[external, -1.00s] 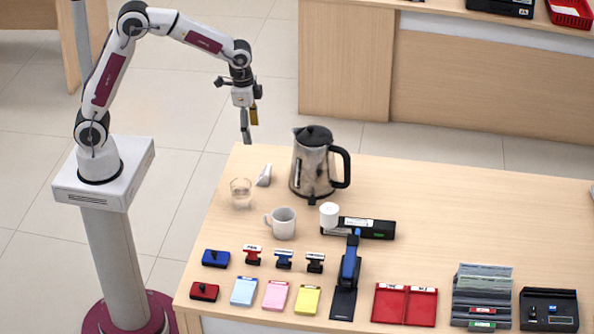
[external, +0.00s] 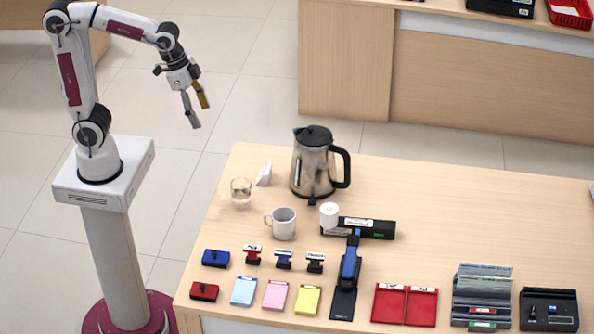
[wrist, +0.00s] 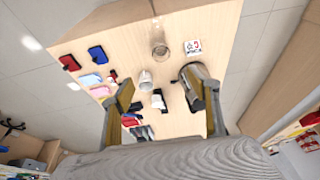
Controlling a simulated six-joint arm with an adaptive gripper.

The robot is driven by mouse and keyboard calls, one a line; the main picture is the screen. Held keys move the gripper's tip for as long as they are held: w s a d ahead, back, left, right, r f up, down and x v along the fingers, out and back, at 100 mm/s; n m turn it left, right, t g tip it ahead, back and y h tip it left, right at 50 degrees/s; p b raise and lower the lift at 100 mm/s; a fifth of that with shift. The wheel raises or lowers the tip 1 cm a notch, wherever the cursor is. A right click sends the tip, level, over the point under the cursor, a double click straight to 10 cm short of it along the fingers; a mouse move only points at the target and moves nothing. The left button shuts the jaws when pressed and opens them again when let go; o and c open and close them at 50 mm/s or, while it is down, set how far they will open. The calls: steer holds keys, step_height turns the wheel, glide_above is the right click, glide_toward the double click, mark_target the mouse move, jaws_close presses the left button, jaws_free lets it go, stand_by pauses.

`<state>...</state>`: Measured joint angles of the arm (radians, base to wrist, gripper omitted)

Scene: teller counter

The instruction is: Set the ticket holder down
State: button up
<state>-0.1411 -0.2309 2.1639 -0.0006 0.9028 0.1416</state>
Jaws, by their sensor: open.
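A small white ticket holder (external: 264,175) stands on the light wooden counter (external: 450,190), near its far left corner, between the glass and the kettle. In the wrist view the white ticket holder (wrist: 193,47) shows dark and red print on its face and looks upright. My gripper (external: 200,113) is open and empty. It hangs in the air beyond the counter's left end, up and left of the ticket holder and well apart from it. In the wrist view the two fingers are spread with nothing between them.
A glass (external: 241,191), a white mug (external: 283,223) and a kettle (external: 313,165) stand close to the ticket holder. Stamps, ink pads, coloured pads, a stapler (external: 348,275) and red folders (external: 405,304) line the counter's front. The right back of the counter is clear.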

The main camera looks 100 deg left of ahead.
steer(key=s+d+t, duration=0.2)
steer(key=s+d, duration=0.3)
steer(key=s, duration=0.8)
steer(key=shift+h, duration=0.3)
steer(key=shift+r, duration=0.1)
stand_by(0.8)
